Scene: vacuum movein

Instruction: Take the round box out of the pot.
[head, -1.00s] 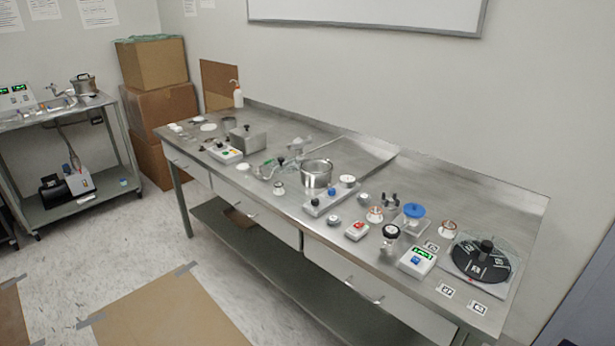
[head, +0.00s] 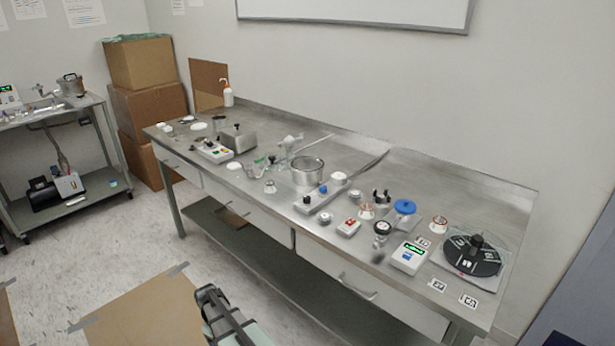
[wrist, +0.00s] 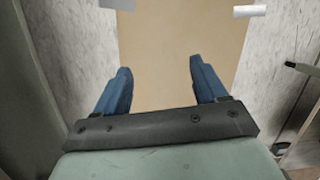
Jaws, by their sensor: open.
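An open metal pot (head: 308,173) stands near the middle of the long steel bench. I cannot make out a round box inside it. In the head view only part of my arm shows at the bottom edge.
The steel bench (head: 460,200) is crowded along its front. A black round rotor (head: 472,254) is at the right end. Cardboard boxes (head: 150,105) are stacked at the back left.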

